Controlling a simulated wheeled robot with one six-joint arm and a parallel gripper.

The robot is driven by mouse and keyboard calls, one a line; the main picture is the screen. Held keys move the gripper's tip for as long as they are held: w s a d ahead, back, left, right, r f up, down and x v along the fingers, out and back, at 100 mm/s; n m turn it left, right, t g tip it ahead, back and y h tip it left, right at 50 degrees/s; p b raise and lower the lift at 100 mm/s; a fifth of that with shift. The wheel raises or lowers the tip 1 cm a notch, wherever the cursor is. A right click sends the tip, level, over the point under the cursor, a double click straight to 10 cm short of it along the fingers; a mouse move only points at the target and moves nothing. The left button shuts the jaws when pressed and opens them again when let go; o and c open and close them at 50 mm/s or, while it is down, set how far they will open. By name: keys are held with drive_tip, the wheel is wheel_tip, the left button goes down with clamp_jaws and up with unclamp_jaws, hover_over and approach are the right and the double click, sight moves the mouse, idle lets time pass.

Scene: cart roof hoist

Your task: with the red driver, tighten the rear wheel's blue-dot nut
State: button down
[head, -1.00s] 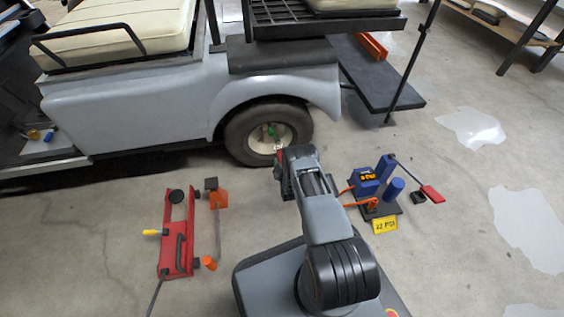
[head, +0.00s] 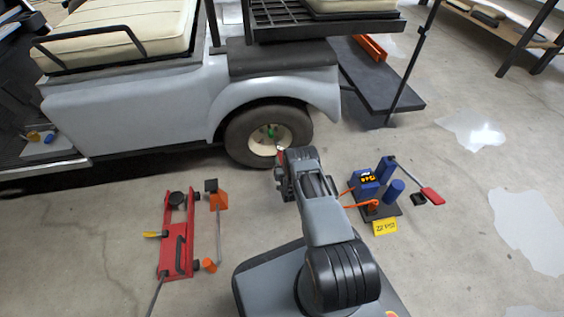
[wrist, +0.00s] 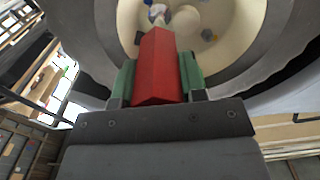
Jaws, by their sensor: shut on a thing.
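My gripper (wrist: 158,85) is shut on the red driver (wrist: 160,68), held between its green finger pads. The driver points at the cream hub of the rear wheel (wrist: 115,12). Its far end overlaps a pale, rounded piece (wrist: 159,13) on the hub; I cannot tell whether it is seated on a nut.
A red floor jack (head: 170,240) with a yellow handle lies on the floor at left, beside an orange-and-grey stand (head: 217,201). A blue device on a dark base (head: 365,186) with a yellow tag (head: 385,227) stands at right. The far right floor has pale patches.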

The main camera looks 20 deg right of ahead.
drive_tip(key=m, duration=0.4)
drive_tip(key=shift+d+m, duration=0.1)
drive_tip(key=shift+m, duration=0.3)
drive_tip(key=n, duration=0.2)
drive_tip(key=shift+n, duration=0.4)
